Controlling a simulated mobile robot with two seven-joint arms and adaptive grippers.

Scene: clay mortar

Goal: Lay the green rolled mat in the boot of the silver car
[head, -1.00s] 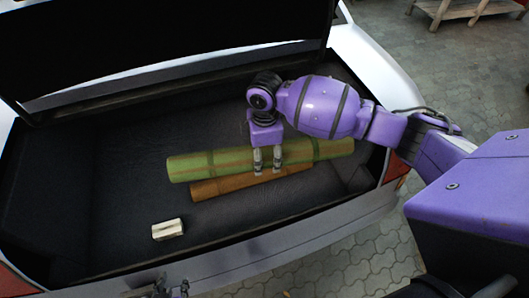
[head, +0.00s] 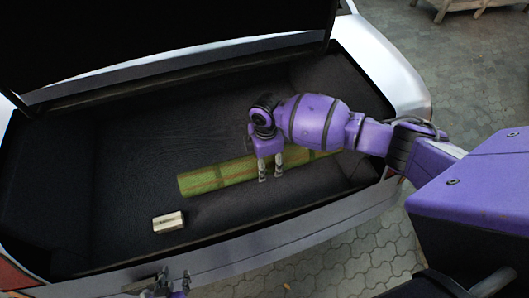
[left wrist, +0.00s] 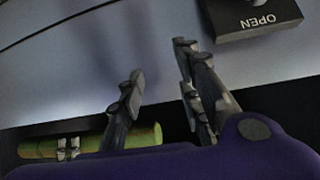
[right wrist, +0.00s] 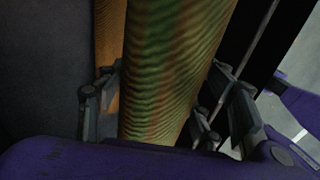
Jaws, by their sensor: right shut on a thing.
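The green rolled mat (head: 215,178) lies lengthwise over the floor of the open boot (head: 120,150) of the silver car (head: 395,85). My right gripper (head: 270,175) is shut on the mat near its middle. That roll is hidden in the head view. I cannot tell whether the mat touches the floor. My left gripper (head: 168,285) is open and empty outside the rear sill; its fingers (left wrist: 160,95) stand apart in the left wrist view.
A small cream box (head: 168,221) sits on the boot floor near the front left. The raised dark lid (head: 160,35) is above the boot. A dark block lettered OPEN (left wrist: 255,18) shows in the left wrist view. The boot floor's left side is clear.

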